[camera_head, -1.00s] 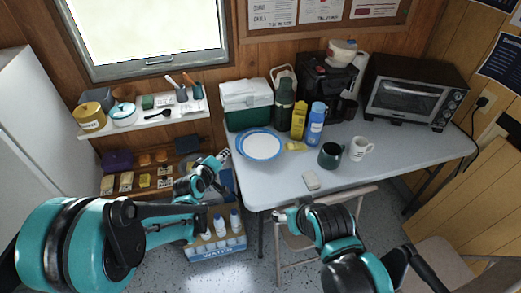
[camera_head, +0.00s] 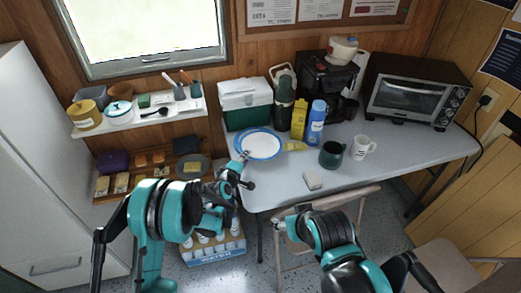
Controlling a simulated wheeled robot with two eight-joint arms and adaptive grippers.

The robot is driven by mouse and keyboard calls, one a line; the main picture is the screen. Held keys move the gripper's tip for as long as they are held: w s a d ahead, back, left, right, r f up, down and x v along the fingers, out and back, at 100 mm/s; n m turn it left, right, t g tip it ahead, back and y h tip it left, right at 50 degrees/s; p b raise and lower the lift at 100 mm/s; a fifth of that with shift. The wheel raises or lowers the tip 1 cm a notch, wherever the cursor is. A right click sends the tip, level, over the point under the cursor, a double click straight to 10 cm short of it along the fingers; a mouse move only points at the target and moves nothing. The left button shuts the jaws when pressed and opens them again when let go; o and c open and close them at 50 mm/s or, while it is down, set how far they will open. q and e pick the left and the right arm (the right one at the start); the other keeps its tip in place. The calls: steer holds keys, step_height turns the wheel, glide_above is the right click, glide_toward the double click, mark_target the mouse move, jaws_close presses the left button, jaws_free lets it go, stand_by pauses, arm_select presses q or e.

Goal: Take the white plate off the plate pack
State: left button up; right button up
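The white plate (camera_head: 260,143) lies on the table near its left front edge. A blue ring (camera_head: 277,154) shows around it; I cannot tell whether this is its rim or the plate pack beneath. My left gripper (camera_head: 248,171) is at the table's left front edge, just below and left of the plate in the picture. Its fingers look spread and hold nothing visible. One fingertip is close to the plate's near rim; contact is unclear. My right gripper (camera_head: 279,224) is in front of the table, low in the picture, its fingers too small and hidden to judge.
A dark mug (camera_head: 331,154) and a white mug (camera_head: 362,148) stand to the right. A chair (camera_head: 345,200) is in front.

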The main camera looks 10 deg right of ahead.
arm_select(q)
steer(key=shift+w+d+f, duration=0.1)
steer(key=shift+w+d, duration=0.1)
steer(key=shift+w, duration=0.15)
jaws_close()
